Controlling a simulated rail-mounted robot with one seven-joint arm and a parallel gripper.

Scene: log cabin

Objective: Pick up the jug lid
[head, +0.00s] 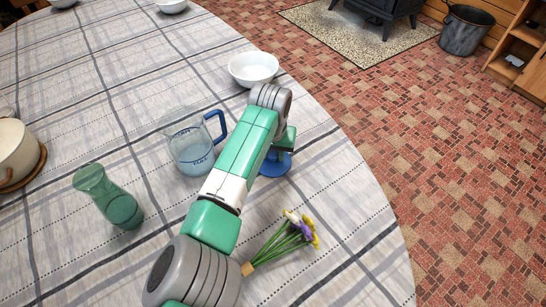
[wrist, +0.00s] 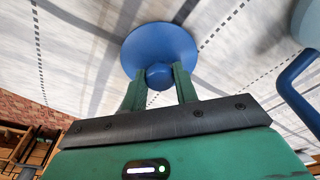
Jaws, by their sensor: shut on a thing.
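The jug lid is a round blue disc with a knob. In the wrist view the lid (wrist: 150,48) is at the top middle, with its knob between my two green fingers. My gripper (wrist: 159,77) is shut on that knob. In the head view the lid (head: 277,167) shows partly below my gripper (head: 284,146), whose fingers are mostly hidden by my arm. I cannot tell whether the lid touches the tablecloth. The clear jug (head: 192,150) with a blue handle stands just left of my arm; its handle (wrist: 294,92) also shows at the right of the wrist view.
A white bowl (head: 253,69) stands behind my gripper. A green glass carafe (head: 108,198) is at the left, and a pot (head: 15,154) sits at the far left edge. A bunch of flowers (head: 286,240) lies near the front. The tablecloth to the right is clear up to the table's edge.

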